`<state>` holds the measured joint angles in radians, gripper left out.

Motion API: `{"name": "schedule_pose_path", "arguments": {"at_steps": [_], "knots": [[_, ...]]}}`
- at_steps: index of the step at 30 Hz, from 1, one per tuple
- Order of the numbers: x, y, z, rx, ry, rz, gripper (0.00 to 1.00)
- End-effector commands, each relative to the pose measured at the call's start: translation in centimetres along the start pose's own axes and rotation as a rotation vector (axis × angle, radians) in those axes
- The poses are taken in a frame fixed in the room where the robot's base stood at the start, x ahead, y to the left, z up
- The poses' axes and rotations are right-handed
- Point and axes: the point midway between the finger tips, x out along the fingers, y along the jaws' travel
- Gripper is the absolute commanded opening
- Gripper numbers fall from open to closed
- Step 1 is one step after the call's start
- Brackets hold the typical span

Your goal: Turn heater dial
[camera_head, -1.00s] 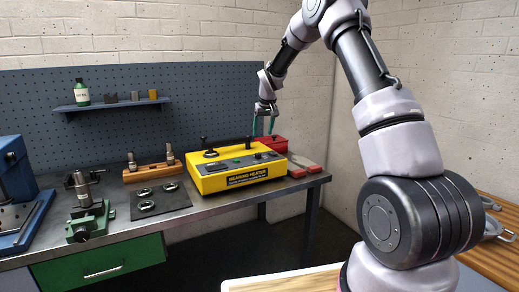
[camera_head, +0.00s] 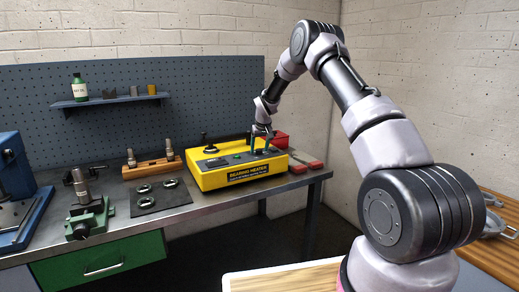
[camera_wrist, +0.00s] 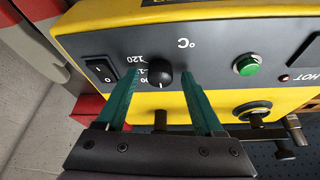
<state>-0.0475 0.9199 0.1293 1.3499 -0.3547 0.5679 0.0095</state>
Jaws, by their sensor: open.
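The yellow bearing heater (camera_head: 215,178) stands on the workbench in the head view. In the wrist view its dark panel carries the black heater dial (camera_wrist: 160,74), with "°C" and "120" printed near it. My gripper (camera_wrist: 161,80) is open, with one green finger on each side of the dial in the picture. The fingers look apart from the dial; I cannot tell how far their tips are from the panel. In the head view my gripper (camera_head: 261,143) is over the heater's right part, and the dial there is hidden or too small to make out.
A black rocker switch (camera_wrist: 100,71) lies left of the dial, and a green button (camera_wrist: 247,65) lies right. A red box (camera_head: 281,139) and red-handled tools (camera_head: 305,162) are right of the heater. A dark mat with rings (camera_head: 178,201) lies left.

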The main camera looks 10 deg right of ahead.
Motion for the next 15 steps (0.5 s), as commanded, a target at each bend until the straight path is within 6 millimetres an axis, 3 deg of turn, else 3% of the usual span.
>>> {"name": "schedule_pose_path", "arguments": {"at_steps": [7, 8, 12, 13, 15], "knots": [[0.07, -0.01, -0.01, 0.0, 0.0, 0.0, 0.69], [0.07, -0.01, -0.01, 0.0, 0.0, 0.0, 0.62], [0.06, -0.01, 0.0, 0.0, 0.0, 0.0, 0.08], [0.06, -0.01, 0.0, 0.0, 0.0, 0.0, 0.0], [0.05, -0.01, 0.0, 0.0, 0.0, 0.0, 0.0]]}}
